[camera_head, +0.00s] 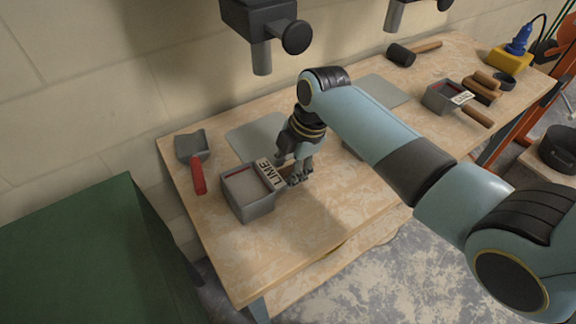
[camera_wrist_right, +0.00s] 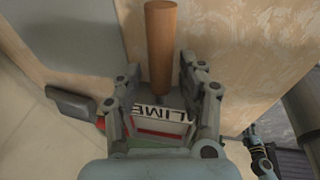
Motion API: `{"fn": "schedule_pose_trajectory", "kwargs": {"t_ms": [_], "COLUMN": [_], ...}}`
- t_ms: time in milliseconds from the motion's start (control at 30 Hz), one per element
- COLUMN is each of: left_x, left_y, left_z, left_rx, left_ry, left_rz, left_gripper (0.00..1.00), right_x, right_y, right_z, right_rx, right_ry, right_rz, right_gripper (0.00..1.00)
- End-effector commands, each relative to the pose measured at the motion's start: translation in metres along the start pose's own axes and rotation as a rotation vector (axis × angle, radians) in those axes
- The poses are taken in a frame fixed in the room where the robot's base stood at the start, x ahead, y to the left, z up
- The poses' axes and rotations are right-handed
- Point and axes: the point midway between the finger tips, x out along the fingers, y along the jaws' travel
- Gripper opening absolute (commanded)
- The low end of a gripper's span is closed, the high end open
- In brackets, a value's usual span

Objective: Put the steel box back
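The steel box (camera_head: 247,195) is an open grey box with a reddish line inside, a white LIME label on its right side and a wooden handle. It stands at the left end of the bench, and its label shows in the wrist view (camera_wrist_right: 160,120). My right gripper (camera_head: 292,176) is at the handle side. In the wrist view its open fingers stand on either side of the handle (camera_wrist_right: 161,45), with gaps showing. A small teal and dark part at the wrist view's lower right looks like my left gripper (camera_wrist_right: 259,150); its fingers are unclear.
A trowel-like tool with a red handle (camera_head: 198,176) lies left of the box. Grey flat plates (camera_head: 257,137) (camera_head: 383,90) lie on the bench (camera_head: 320,215). A similar labelled box (camera_head: 440,97), wooden rolls (camera_head: 481,88) and a mallet (camera_head: 402,54) are farther right. A green block (camera_head: 90,250) stands left.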

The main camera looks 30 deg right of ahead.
Motion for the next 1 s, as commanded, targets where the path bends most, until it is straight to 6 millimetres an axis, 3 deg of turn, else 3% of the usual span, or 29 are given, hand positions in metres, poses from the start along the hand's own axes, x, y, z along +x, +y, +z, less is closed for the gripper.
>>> {"fn": "schedule_pose_trajectory", "kwargs": {"t_ms": [367, 800, 1000], "left_x": [-0.002, -0.008, -0.008], "left_y": [0.0, -0.001, -0.001], "left_z": [-0.002, -0.004, -0.004], "left_rx": [0.0, 0.0, 0.0], "left_ry": [0.004, 0.005, 0.005], "left_rz": [0.0, 0.0, 0.0], "left_gripper": [0.44, 0.44, 0.44], "right_x": [-0.007, -0.097, -0.119], "right_y": [0.001, 0.001, 0.001], "right_z": [0.0, 0.0, 0.0], "right_rx": [0.0, -0.002, 0.0], "right_ry": [0.0, -0.001, -0.001], "right_rz": [0.001, 0.003, 0.001], "right_gripper": [0.45, 0.45, 0.45]}}
